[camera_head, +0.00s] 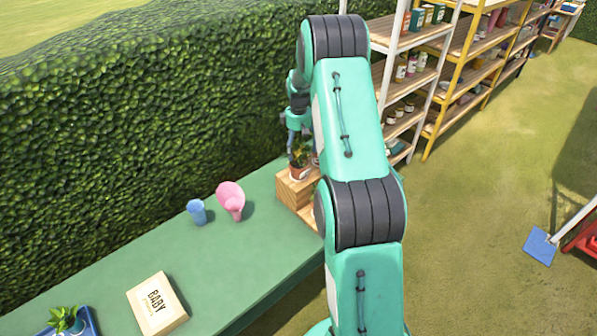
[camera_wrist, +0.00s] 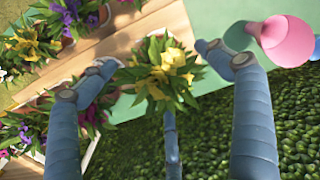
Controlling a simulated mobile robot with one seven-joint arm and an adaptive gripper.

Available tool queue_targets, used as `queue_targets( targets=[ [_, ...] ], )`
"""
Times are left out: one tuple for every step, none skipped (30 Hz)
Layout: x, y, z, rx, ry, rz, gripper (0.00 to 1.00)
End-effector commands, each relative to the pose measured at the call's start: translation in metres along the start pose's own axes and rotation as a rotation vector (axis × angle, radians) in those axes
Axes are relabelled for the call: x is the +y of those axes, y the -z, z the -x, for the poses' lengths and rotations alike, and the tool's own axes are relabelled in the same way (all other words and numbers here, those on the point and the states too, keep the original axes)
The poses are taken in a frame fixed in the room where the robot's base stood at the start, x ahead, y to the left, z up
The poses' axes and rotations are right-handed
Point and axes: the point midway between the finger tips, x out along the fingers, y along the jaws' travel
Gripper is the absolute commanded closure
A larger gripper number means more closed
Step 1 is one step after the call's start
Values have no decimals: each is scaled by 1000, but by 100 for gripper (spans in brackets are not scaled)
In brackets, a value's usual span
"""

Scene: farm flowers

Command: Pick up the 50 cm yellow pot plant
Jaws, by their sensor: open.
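A potted plant with yellow flowers (camera_wrist: 165,72) and green leaves sits between my open gripper's fingers (camera_wrist: 155,58) in the wrist view. One finger is on each side, and another blue finger reaches up below the leaves. Another yellow-flowered plant (camera_wrist: 33,42) stands farther left. In the head view, my gripper (camera_head: 298,132) is just above a small green plant (camera_head: 299,153) in a reddish pot on a wooden stepped stand (camera_head: 293,191). My arm hides much of this stand. I cannot tell the plant's size.
Purple-flowered plants (camera_wrist: 68,16) stand close by on the left. A pink vessel (camera_head: 231,200) and a blue cup (camera_head: 197,212) stand on the green table (camera_head: 220,265). A hedge (camera_head: 130,110) runs behind; shelves (camera_head: 445,75) stand beyond the arm.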

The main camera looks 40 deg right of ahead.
Motion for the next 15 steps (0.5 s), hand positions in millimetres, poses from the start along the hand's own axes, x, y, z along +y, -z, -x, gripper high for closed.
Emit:
queue_targets(
  targets=[
    [0,0,-8,-1,1,0,11],
    [0,0,-12,-1,1,0,11],
    [0,0,-18,-1,1,0,11],
    [0,0,-21,-1,1,0,11],
    [0,0,-24,-1,1,0,11],
    [0,0,-27,0,0,0,11],
    [0,0,-29,0,-1,0,11],
    [0,0,-30,1,-1,0,11],
    [0,0,-32,1,-1,0,11],
    [0,0,-32,1,-1,0,11],
    [0,0,-33,1,-1,0,11],
    [0,0,-33,1,-1,0,11],
    [0,0,-33,1,-1,0,11],
    [0,0,-33,1,-1,0,11],
    [0,0,-33,1,-1,0,11]
  ],
)
